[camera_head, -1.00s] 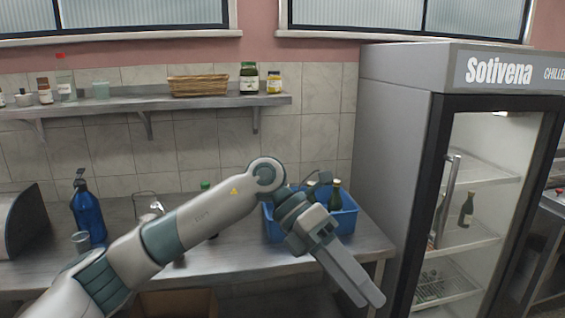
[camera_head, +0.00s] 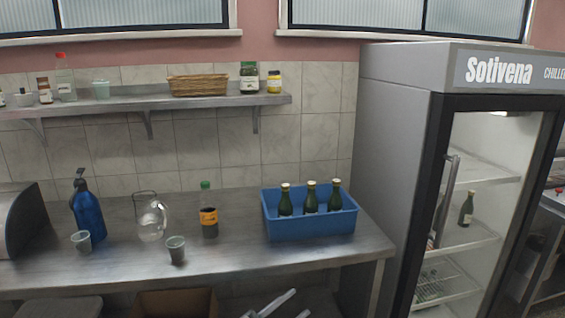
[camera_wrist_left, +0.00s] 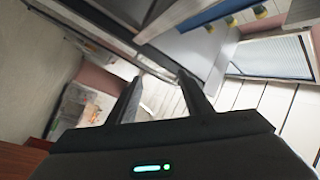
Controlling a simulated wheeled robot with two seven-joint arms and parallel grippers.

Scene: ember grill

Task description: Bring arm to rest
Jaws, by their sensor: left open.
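My left gripper (camera_head: 281,304) shows only by its fingertips at the bottom edge of the head view. The fingers are apart and nothing is between them. In the left wrist view the same gripper (camera_wrist_left: 161,98) has its two dark fingers spread and empty, with the room tilted behind them. The rest of my left arm is out of the head view. My right gripper is in neither view.
A steel counter (camera_head: 110,263) holds a blue crate (camera_head: 312,228) with three green bottles, a blue siphon bottle (camera_head: 88,214), a glass jug (camera_head: 151,222), two cups and a dark jar (camera_head: 209,222). A glass-door fridge (camera_head: 392,180) stands right. A shelf (camera_head: 140,104) hangs above.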

